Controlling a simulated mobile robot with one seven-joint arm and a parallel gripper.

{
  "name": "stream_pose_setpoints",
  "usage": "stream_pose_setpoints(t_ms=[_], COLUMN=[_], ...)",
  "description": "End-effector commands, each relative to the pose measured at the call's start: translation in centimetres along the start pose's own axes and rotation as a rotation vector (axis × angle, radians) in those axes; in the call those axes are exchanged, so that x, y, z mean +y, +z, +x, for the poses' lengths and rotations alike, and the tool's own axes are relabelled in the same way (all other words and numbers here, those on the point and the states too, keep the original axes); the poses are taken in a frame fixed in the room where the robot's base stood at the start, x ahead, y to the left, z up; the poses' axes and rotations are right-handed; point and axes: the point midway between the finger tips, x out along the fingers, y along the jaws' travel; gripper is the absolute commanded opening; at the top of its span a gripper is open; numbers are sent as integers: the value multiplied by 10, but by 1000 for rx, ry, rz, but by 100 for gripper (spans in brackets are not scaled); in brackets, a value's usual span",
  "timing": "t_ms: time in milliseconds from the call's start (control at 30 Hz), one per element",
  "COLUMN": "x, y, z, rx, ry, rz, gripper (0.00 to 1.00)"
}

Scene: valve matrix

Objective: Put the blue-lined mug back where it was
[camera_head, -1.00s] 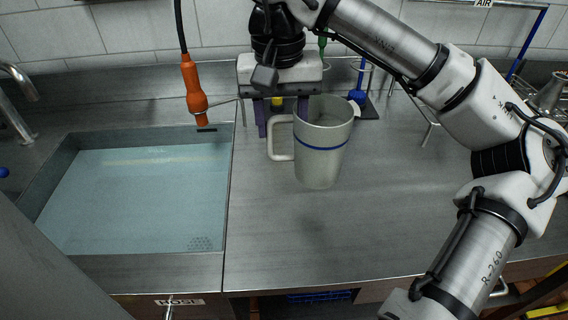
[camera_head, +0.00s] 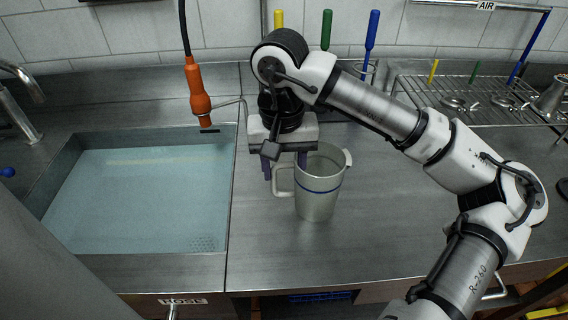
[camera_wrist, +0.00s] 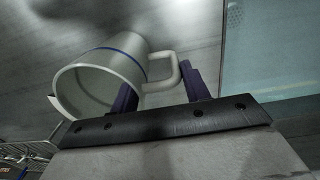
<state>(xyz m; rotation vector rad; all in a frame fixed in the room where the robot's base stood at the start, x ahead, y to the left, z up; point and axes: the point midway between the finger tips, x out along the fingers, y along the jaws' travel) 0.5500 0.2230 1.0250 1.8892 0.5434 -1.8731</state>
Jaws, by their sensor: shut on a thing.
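The mug (camera_head: 319,190) is pale grey with a blue band around its outside. It is upright above or on the steel counter in the head view; whether its base touches cannot be told. My gripper (camera_head: 285,166) points down at the mug's left, shut on its handle (camera_head: 283,181). In the wrist view the mug (camera_wrist: 105,72) shows its open rim, and the handle (camera_wrist: 163,74) passes between the dark purple fingers of my gripper (camera_wrist: 158,90). The mug's inside looks empty.
A water-filled sink (camera_head: 135,195) lies left of the mug, with an orange hose nozzle (camera_head: 198,92) hanging above its back right. A wire rack (camera_head: 470,95) stands at the back right. Tools with coloured handles stand behind my arm. The counter (camera_head: 375,225) right of the mug is bare.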

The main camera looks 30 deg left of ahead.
Motion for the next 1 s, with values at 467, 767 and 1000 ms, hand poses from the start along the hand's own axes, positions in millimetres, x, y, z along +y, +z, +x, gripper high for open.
stream_pose_setpoints(t_ms=[467, 767, 1000], x=[0, 0, 0], y=[0, -1, -1], z=[2, -15, -69], rx=[0, 2, 3], ry=[0, 2, 3], rz=[0, 2, 1], gripper=[68, 68, 68])
